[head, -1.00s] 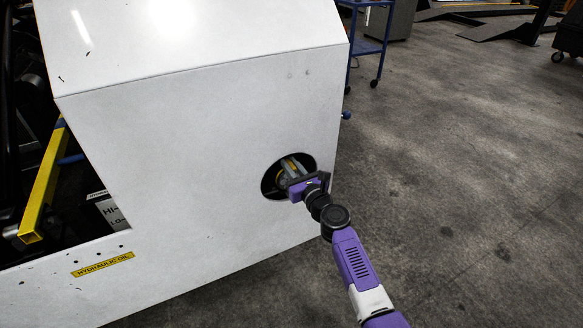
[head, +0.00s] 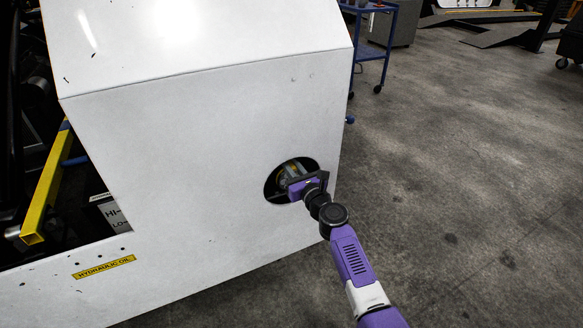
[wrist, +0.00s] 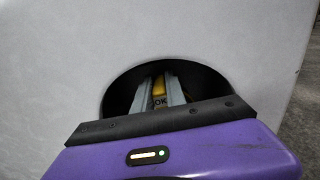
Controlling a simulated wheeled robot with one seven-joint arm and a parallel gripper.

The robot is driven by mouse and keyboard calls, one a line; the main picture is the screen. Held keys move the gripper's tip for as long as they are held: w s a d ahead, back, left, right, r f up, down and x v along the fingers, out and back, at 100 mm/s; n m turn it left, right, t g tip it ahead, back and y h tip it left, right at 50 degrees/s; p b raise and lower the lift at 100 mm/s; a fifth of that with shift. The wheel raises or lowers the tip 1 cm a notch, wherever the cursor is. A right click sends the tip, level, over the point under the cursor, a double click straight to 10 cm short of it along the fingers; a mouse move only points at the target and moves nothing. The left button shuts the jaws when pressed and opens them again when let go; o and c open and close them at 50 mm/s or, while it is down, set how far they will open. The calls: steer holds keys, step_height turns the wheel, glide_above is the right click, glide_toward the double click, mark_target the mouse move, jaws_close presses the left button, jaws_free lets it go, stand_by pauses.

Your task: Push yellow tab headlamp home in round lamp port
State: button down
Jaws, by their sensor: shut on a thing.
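The round lamp port (head: 270,186) is a dark round opening in the white front panel of the loader. In the wrist view its dark inside (wrist: 122,92) shows around my fingers. My gripper (head: 290,174) reaches into the port, its purple body at the opening. In the wrist view my gripper (wrist: 160,92) has its two grey fingers shut on the headlamp, whose yellow tab (wrist: 159,87) shows between them. Dark lettering ending in "OK" is on the piece between the fingers. The lamp's far end and its seat are hidden inside the port.
The white panel (head: 190,150) surrounds the port, with its right edge close by. A yellow bar (head: 45,190) and a "HYDRAULIC OIL" label (head: 104,267) are at the left. A blue cart (head: 375,50) stands behind.

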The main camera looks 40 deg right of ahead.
steer(key=shift+w+d, duration=0.15)
steer(key=shift+w, duration=0.45)
steer(key=c, duration=1.3)
jaws_free()
steer(key=shift+s, duration=0.1)
steer(key=shift+s, duration=0.25)
steer(key=shift+p+v, duration=0.8)
steer(key=shift+v, duration=2.8)
steer(key=shift+r, duration=0.1)
